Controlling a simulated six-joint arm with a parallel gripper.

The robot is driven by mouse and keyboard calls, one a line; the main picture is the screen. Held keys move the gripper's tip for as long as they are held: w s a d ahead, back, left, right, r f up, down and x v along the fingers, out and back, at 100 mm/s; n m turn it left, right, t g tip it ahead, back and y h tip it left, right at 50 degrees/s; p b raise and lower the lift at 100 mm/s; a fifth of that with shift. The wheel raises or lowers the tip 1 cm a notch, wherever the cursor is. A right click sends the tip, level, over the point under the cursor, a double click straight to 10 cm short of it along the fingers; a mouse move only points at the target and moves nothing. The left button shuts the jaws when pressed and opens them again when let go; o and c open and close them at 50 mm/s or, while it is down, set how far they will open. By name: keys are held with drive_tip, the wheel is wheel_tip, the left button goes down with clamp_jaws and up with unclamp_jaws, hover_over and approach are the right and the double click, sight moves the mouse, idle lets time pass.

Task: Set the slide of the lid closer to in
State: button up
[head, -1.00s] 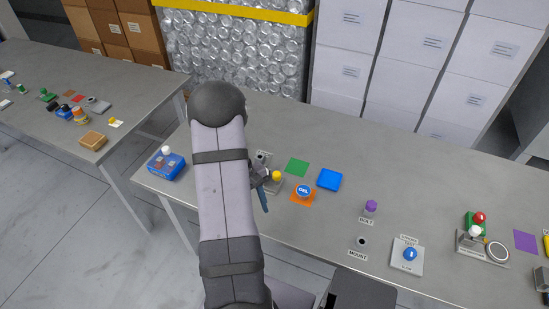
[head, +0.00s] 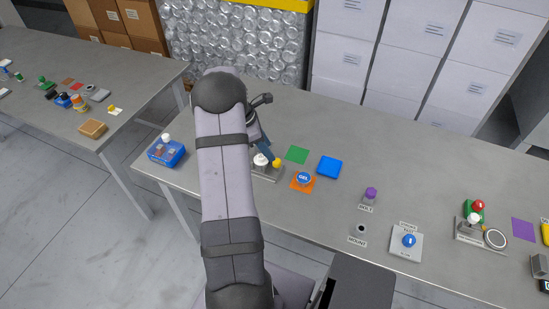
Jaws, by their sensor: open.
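A fixture with a grey base (head: 268,176), a white knob (head: 261,160) and a yellow ball knob (head: 277,163) stands just right of my forearm; its left part is hidden by the arm. It may be the lid closer, but no label on it is readable. The position of its slide cannot be made out. My gripper (head: 268,152) has blue fingers and is just above and behind the knobs, partly hidden by my arm. It is open; I cannot tell whether it touches a knob.
Right of the fixture are a green square (head: 297,155), a blue block (head: 329,167) and a GEL jar (head: 304,178) on an orange square. A blue box (head: 167,152) stands at left. Another fixture with a white knob (head: 474,219) is at far right. The table behind is clear.

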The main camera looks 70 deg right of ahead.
drive_tip(key=shift+p+x, duration=0.95)
drive_tip(key=shift+x, duration=2.5)
